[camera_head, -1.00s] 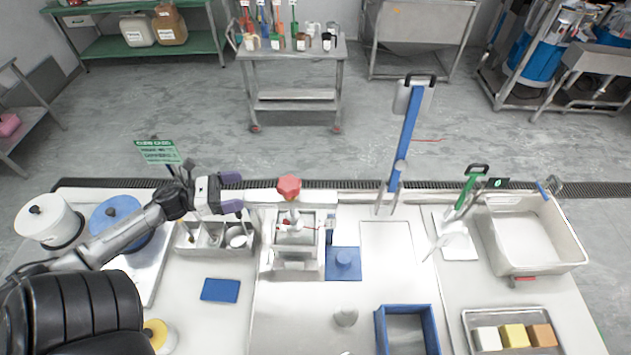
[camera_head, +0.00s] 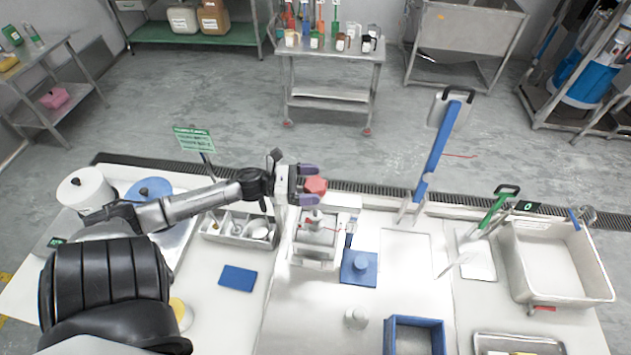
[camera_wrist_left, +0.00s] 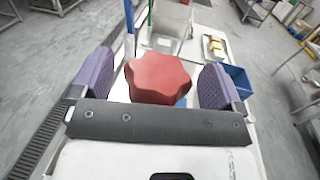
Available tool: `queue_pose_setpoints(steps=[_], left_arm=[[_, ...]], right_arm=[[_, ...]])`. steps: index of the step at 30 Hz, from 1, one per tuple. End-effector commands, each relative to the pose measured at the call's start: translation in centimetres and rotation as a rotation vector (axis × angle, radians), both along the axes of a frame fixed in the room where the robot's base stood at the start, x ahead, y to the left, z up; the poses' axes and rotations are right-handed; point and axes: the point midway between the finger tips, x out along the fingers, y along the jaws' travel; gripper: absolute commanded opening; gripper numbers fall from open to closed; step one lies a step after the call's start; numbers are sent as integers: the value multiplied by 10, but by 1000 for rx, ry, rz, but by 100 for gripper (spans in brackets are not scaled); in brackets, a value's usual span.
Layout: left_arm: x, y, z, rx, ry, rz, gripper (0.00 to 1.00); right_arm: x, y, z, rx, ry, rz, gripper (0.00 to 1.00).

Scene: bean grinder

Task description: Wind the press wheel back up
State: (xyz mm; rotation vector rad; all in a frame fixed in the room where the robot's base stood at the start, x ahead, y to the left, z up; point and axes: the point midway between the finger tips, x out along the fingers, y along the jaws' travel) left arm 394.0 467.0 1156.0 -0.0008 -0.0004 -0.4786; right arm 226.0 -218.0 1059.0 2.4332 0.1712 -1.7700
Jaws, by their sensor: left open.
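The press wheel is a red lobed knob (camera_head: 315,185) on top of the white-and-metal press (camera_head: 318,237) at the middle of the bench. My left gripper (camera_head: 308,184) is open at the height of the wheel, its purple fingers on either side of it. In the left wrist view the red wheel (camera_wrist_left: 158,78) sits between the two spread purple fingers, with a gap at each side. The lower press is mostly hidden there. My right gripper is not in view.
A blue plate with a round stub (camera_head: 360,268) lies right of the press. A tray of small tools (camera_head: 238,228) stands to its left. A tall blue-handled tool (camera_head: 437,150) rises at the bench's back edge. A blue bin (camera_head: 414,322) stands in front.

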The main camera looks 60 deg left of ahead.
Motion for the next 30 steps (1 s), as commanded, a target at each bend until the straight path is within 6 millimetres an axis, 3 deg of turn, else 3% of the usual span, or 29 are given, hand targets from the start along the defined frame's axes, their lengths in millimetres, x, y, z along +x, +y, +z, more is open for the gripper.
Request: queue_pose_setpoints(steps=[16, 30], left_arm=[[11, -6, 0, 1, 0, 0, 92], [11, -6, 0, 0, 0, 0, 47]], right_arm=[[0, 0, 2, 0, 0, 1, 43], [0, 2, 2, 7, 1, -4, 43]])
